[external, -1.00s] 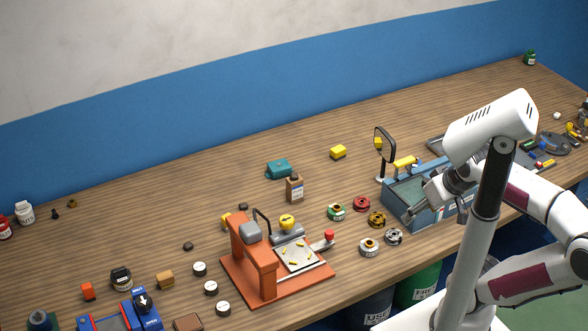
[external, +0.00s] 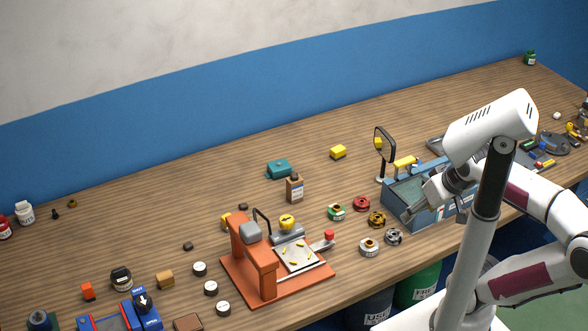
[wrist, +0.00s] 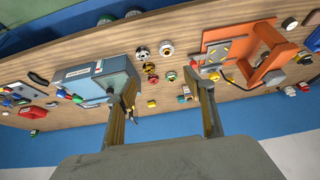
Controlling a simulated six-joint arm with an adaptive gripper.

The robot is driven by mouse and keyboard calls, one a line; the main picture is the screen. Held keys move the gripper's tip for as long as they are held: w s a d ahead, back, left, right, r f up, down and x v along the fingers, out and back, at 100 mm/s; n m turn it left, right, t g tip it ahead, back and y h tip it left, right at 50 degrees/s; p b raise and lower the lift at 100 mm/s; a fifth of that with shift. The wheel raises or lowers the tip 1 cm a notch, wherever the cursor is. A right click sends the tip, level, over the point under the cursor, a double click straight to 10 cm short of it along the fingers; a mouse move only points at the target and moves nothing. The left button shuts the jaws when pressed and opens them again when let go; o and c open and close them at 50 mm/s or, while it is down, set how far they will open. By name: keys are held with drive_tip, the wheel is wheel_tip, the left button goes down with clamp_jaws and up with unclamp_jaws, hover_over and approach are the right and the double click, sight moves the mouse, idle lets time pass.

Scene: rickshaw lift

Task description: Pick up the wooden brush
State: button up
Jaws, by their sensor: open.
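I cannot make out the wooden brush for certain in either view. A small yellow-tan piece (external: 405,163) lies at the back rim of the blue-grey box, too small to identify. My gripper (external: 437,209) is in front of and above that box, partly hidden by my own arm. In the wrist view my gripper (wrist: 160,92) is open, with its two fingers spread wide and nothing between them. The table shows beyond the fingertips.
The blue-grey open box (external: 428,214) and a round black mirror (external: 386,144) stand near my gripper. Several small spools (external: 362,204) lie left of it. An orange press (external: 262,264) stands farther left. The back middle of the wooden table (external: 230,180) is mostly clear.

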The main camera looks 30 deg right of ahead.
drive_tip(key=w+a+r+m+t+y, duration=0.25)
drive_tip(key=w+a+r+m, duration=0.2)
drive_tip(key=w+a, duration=0.6)
drive_tip(key=w+a+r+m+t+y, duration=0.1)
drive_tip(key=w+a+r+m+y, duration=0.3)
drive_tip(key=w+a, duration=0.7)
drive_tip(key=w+a+m+t, duration=0.2)
drive_tip(key=w+a+m, duration=0.75)
drive_tip(key=a, duration=0.65)
drive_tip(key=m+t+h, duration=0.3)
drive_tip(key=m+h, duration=0.1)
drive_tip(key=m, duration=0.9)
hover_over(165, 279)
drive_tip(key=d, duration=0.2)
wheel_tip(165, 279, down, 19)
drive_tip(key=s+f+m, duration=0.1)
drive_tip(key=s+f, duration=0.1)
drive_tip(key=f, duration=0.1)
drive_tip(key=s+a+f+m+h, duration=0.1)
drive_tip(key=s+f+m, duration=0.1)
drive_tip(key=f, duration=0.1)
drive_tip(key=s+f+m+h, duration=0.1)
drive_tip(key=s+f+m, duration=0.1)
drive_tip(key=f, duration=0.1)
drive_tip(key=shift+s+a+f+g+h, duration=0.15)
drive_tip(key=shift+a+f+g+h, duration=0.1)
drive_tip(key=shift+a+f, duration=0.15)
